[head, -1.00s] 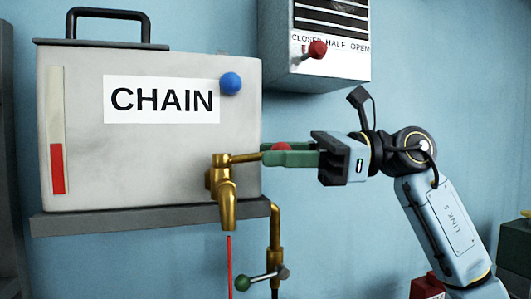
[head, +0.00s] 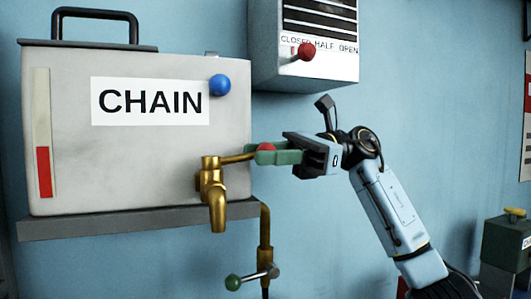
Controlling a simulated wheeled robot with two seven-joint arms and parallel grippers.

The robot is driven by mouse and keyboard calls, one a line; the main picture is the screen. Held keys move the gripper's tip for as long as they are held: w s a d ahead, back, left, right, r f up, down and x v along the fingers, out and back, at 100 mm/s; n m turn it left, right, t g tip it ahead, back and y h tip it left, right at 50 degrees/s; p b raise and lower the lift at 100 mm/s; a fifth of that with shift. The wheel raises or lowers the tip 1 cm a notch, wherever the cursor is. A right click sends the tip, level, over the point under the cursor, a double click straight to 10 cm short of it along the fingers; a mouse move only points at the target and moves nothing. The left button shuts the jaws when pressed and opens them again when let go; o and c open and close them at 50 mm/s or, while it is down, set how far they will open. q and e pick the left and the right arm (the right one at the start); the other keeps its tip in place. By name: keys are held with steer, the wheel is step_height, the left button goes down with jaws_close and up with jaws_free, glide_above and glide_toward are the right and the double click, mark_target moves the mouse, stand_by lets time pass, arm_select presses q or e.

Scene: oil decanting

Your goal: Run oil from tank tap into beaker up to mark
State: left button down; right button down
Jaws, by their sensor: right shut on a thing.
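The grey tank (head: 140,165), labelled "CHAIN", stands on a shelf at the left. Its brass tap (head: 212,190) sticks out at the lower right of the tank front, spout down. No oil stream shows below the spout. My right gripper (head: 267,154) has its green fingers shut on the red-knobbed end of the tap lever (head: 236,157), which points right. The tank's sight gauge (head: 41,130) shows red in its lower part. The beaker and its mark are not in view. My left gripper is not in view.
A blue ball (head: 219,85) sits on the tank's upper right front. A wall box (head: 300,70) with a red knob hangs above my right gripper. A pipe with a green-knobbed valve (head: 262,274) stands below the shelf (head: 120,222). A dark green box (head: 506,245) is at the right.

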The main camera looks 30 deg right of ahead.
steer(key=shift+w, duration=0.1)
steer(key=c, duration=1.1)
jaws_free()
steer(key=shift+w, duration=0.15)
steer(key=d, duration=1.3)
steer(key=shift+s+d+b, duration=0.2)
steer(key=shift+s+b, duration=0.1)
steer(key=shift+b, duration=0.15)
